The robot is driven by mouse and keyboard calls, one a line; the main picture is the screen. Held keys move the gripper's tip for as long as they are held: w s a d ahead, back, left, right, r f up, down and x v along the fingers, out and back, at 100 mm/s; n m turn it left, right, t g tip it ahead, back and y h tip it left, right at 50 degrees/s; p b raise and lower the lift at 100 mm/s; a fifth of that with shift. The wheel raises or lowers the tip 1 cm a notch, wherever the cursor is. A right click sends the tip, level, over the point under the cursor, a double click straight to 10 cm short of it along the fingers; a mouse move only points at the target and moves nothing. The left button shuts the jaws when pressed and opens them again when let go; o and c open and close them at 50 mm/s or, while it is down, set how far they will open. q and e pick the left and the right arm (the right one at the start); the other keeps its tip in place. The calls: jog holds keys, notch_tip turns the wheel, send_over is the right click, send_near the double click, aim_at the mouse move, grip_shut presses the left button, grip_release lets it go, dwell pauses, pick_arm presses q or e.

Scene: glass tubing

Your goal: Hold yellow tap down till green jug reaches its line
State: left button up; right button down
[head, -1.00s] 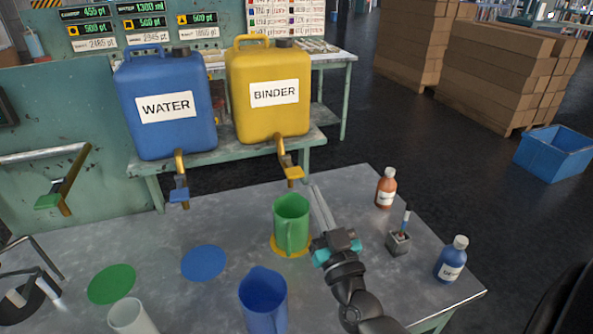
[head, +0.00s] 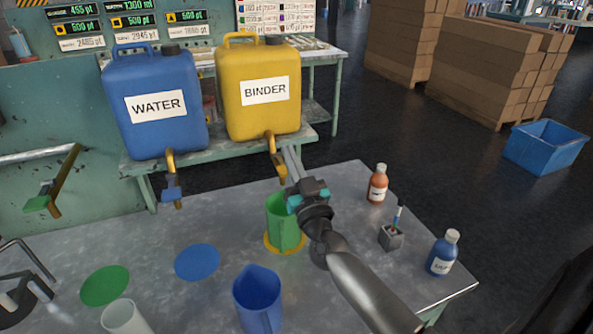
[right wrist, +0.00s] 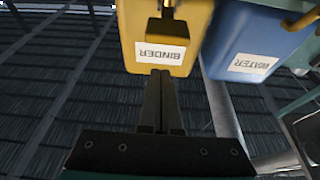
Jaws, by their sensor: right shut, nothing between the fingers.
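The yellow tap (head: 271,146) comes from the front of the yellow BINDER can (head: 236,112). The green jug (head: 277,228) stands upright on a yellow disc (head: 268,247) below the tap, partly hidden by my right gripper. Its line and any liquid in it cannot be seen. My right gripper (head: 290,151) is shut and empty, its fingers pointing up beside the tap. Whether they touch it I cannot tell. In the right wrist view the closed fingers (right wrist: 159,75) reach up in front of the BINDER can (right wrist: 178,25). My left gripper is not in view.
The blue WATER can (head: 130,130) with its blue-handled tap (head: 172,194) stands to the left. A blue jug (head: 257,300), a whitish cup (head: 122,318), a brown bottle (head: 378,184), a small grey holder (head: 391,238) and a blue bottle (head: 441,258) stand on the grey table (head: 340,265).

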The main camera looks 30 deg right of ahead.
notch_tip(320, 180, down, 4)
jog(key=shift+s+r+b, duration=0.1)
jog(key=shift+s+b, duration=0.05)
jog(key=shift+b, duration=0.6)
